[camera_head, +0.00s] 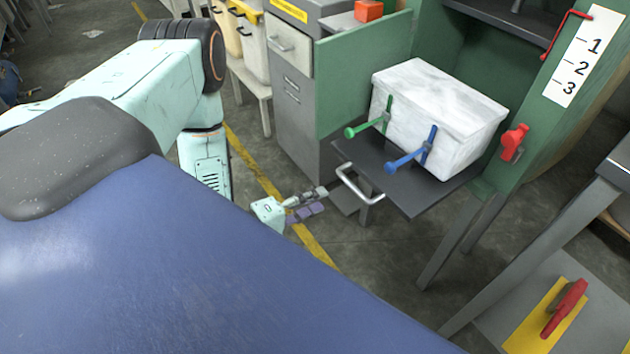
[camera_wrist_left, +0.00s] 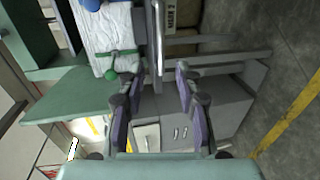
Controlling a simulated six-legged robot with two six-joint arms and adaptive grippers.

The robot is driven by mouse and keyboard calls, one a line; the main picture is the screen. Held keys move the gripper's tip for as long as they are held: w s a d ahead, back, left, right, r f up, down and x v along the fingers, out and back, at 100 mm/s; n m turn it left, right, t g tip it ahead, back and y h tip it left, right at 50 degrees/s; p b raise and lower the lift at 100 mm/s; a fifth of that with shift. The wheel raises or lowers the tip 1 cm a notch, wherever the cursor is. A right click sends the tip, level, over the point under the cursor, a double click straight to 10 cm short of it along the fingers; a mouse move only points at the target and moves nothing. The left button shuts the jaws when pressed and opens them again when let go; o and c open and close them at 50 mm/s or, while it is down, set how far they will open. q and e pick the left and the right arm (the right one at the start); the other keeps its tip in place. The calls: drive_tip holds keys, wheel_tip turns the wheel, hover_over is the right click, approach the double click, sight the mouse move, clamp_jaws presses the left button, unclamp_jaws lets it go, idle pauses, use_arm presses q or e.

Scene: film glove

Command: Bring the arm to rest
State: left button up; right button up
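My left arm (camera_head: 130,95) comes in from the left and bends down. Its gripper (camera_head: 308,203) hangs low in front of the pulled-out dark tray, left of the metal handle. In the left wrist view the gripper's (camera_wrist_left: 157,80) two purple-padded fingers stand apart, with nothing held between them. My right gripper shows in neither view.
A white marbled box (camera_head: 425,105) with green (camera_head: 368,127) and blue (camera_head: 410,158) clamps stands on the dark tray (camera_head: 400,190) of a green cabinet (camera_head: 355,85). Grey drawers (camera_head: 290,90) stand behind.

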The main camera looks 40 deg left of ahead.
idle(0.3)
use_arm(q)
drive_tip(key=s+d+f+m+g+y, duration=0.2)
drive_tip(key=s+f+m+g+y, duration=0.1)
drive_tip(key=s+f+m+g, duration=0.55)
drive_tip(key=s+d+r+m+g+y, duration=0.1)
drive_tip(key=s+m+g, duration=0.4)
drive_tip(key=s, duration=0.9)
drive_tip(key=shift+d+r+g+y, duration=0.25)
drive_tip(key=shift+d+g+y, duration=0.45)
drive_tip(key=shift+d, duration=0.45)
